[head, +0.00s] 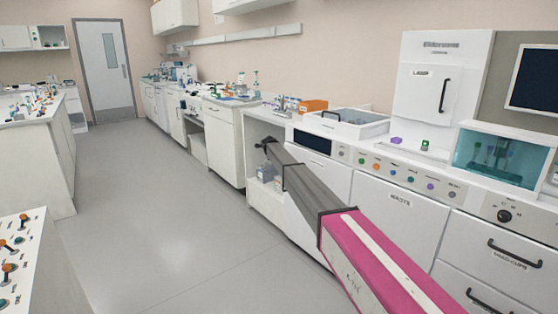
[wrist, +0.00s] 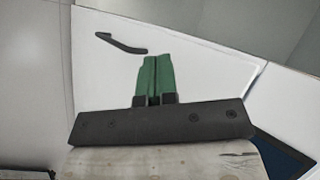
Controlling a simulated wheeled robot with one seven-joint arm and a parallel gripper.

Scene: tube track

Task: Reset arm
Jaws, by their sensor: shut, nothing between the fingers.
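My gripper (wrist: 156,60) shows in the wrist view with its two green fingers side by side and shut, with nothing between them. Behind the fingers is a white panel with a black handle (wrist: 121,44). The handle is just left of the fingertips in that picture; I cannot tell the gap in depth. In the head view my pink and grey arm reaches from the lower right toward the counter fronts. Its dark far end is in front of the open space under the counter, and the fingers are too small to make out there.
A long white counter (head: 225,98) runs along the right wall. Close by are a panel with coloured buttons (head: 410,173), a glass-fronted box (head: 497,157) and drawers (head: 487,252). White benches (head: 62,150) stand at left. The grey floor (head: 150,215) between is clear.

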